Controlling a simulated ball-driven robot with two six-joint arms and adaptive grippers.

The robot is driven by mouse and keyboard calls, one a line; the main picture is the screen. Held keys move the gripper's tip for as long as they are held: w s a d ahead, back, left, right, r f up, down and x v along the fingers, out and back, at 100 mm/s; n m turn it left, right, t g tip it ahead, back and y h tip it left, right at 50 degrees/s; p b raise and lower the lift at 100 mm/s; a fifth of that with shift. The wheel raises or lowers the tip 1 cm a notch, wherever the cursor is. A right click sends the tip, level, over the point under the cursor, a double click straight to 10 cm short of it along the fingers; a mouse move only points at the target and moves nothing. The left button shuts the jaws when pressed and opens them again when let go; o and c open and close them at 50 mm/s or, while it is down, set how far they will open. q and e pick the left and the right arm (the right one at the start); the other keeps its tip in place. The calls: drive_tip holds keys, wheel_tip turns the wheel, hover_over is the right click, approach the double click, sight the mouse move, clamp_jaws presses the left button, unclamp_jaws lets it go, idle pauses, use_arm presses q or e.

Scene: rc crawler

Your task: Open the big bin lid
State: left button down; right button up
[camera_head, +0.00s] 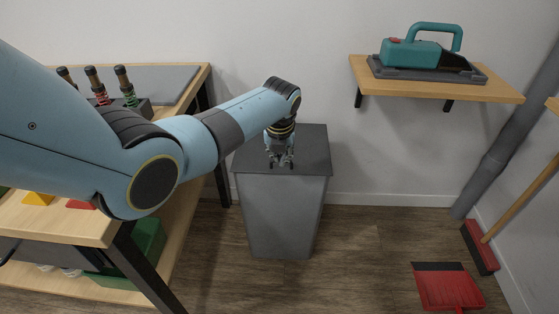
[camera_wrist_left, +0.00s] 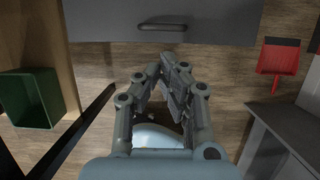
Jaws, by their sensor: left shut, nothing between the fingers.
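The big bin (camera_head: 280,213) is a tall grey bin standing on the floor against the wall. Its dark grey lid (camera_head: 312,148) lies flat and closed on top. In the left wrist view the lid (camera_wrist_left: 100,18) fills the top, with a dark bar handle (camera_wrist_left: 162,27) near its edge. My left gripper (camera_head: 279,163) shows over the lid in the head view, near its front edge. In the left wrist view my left gripper (camera_wrist_left: 172,62) is shut and empty, apart from the handle in the picture. Its height above the lid is hard to judge. My right gripper is not in view.
A red dustpan (camera_head: 447,287) and broom (camera_head: 480,247) are at right. Floor between is clear.

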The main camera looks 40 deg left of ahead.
sight(280, 173)
use_arm(q)
drive_tip(key=b+x, duration=0.4)
drive_tip(key=x, duration=0.3)
drive_tip(key=shift+f, duration=0.25)
drive_tip(key=shift+r, duration=0.1)
